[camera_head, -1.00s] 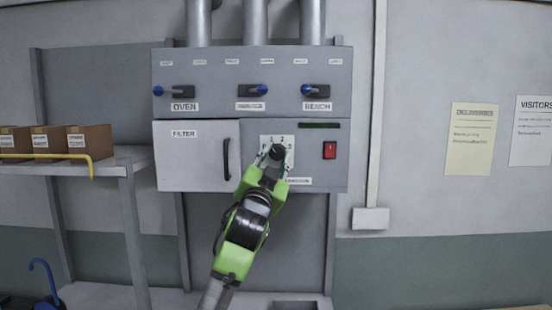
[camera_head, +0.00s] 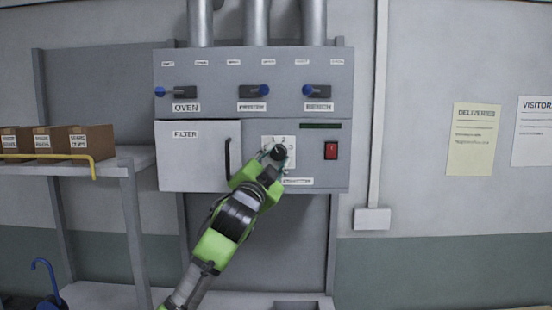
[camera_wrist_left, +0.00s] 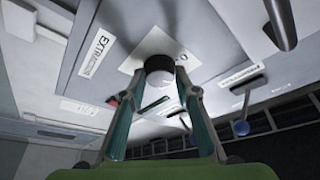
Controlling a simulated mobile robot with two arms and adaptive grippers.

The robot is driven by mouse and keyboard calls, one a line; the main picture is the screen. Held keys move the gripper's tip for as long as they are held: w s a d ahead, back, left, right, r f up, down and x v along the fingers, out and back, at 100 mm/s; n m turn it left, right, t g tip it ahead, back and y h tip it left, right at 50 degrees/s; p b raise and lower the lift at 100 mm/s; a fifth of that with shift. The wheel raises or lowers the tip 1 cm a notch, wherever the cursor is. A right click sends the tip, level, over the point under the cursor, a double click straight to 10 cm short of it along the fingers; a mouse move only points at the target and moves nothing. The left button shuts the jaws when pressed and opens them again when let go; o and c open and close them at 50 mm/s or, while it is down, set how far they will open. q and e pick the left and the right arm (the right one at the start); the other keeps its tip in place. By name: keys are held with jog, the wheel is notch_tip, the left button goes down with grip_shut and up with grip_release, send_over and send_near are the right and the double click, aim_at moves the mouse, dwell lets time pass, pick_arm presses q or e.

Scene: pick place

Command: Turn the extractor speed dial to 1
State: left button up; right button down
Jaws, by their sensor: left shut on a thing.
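The extractor speed dial (camera_head: 278,153) is a dark round knob on a white number plate (camera_head: 269,141) on the grey panel. My left gripper (camera_head: 272,162) reaches up from below and is shut on the dial. I cannot tell where the dial points. My right gripper is not in view.
A red switch (camera_head: 331,151) is right of the dial. The FILTER door (camera_head: 190,160) with its dark handle is at the left. Blue-tipped levers (camera_head: 265,91) are above. A shelf (camera_head: 125,160) with cardboard boxes (camera_head: 85,141) stands at the far left.

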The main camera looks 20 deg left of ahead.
pick_arm(q)
jog(key=o, duration=0.9)
jog(key=shift+a+r, duration=0.1)
jog(key=shift+c, duration=0.2)
jog(key=shift+o, duration=1.3)
jog(key=shift+w, duration=0.2)
jog(key=shift+v, duration=0.75)
jog(key=v, duration=1)
jog(key=shift+s+f, duration=0.2)
jog(key=shift+a, duration=0.1)
